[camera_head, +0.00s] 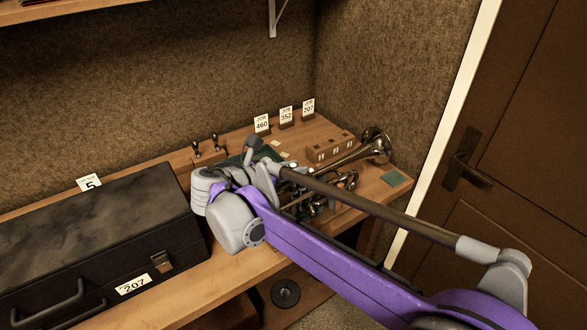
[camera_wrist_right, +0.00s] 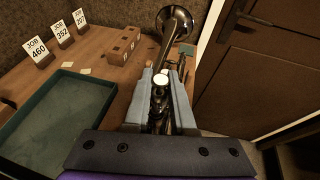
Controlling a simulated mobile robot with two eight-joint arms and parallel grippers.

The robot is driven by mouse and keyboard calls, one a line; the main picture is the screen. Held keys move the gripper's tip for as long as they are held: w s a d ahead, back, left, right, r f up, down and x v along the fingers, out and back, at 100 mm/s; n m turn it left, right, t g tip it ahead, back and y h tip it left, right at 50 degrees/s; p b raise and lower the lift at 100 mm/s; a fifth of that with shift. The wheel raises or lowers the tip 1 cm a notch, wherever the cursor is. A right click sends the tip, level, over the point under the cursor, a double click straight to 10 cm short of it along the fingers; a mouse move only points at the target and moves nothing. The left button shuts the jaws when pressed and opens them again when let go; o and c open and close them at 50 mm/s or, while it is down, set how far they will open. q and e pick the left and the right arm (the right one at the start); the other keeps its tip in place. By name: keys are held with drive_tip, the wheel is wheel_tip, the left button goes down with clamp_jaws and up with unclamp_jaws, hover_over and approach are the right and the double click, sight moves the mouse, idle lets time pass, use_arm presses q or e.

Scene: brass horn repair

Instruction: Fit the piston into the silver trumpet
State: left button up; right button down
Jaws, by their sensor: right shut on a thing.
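The silver trumpet (camera_head: 352,158) lies on the bench towards its right end, its bell pointing away from me. In the right wrist view its dark, shiny bell (camera_wrist_right: 176,22) stands beyond my fingertips. My right gripper (camera_wrist_right: 161,88) is over the near part of the trumpet, its pale fingers shut on a narrow thing with a round white top. This looks like the piston (camera_wrist_right: 161,80). Its lower end is hidden, so I cannot tell whether it is inside a valve casing. My right arm hides part of the trumpet in the head view. My left gripper is not in view.
A green tray (camera_wrist_right: 62,112) lies left of my right gripper. A wooden block with holes (camera_head: 332,147) and job cards (camera_head: 286,116) stand behind. A dark case (camera_head: 95,240) fills the bench's left side. A door (camera_head: 520,130) is at the right.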

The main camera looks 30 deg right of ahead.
drive_tip(key=shift+r+p, duration=1.7)
drive_tip(key=shift+r, duration=1.1)
drive_tip(key=shift+f+b, duration=1.9)
drive_tip(key=shift+f, duration=1.4)
drive_tip(key=c, duration=0.7)
unclamp_jaws()
drive_tip(key=shift+a, duration=0.1)
drive_tip(key=v, duration=1)
drive_tip(key=shift+s+a+r, duration=0.15)
drive_tip(key=shift+s+a, duration=0.05)
drive_tip(key=shift+a, duration=0.05)
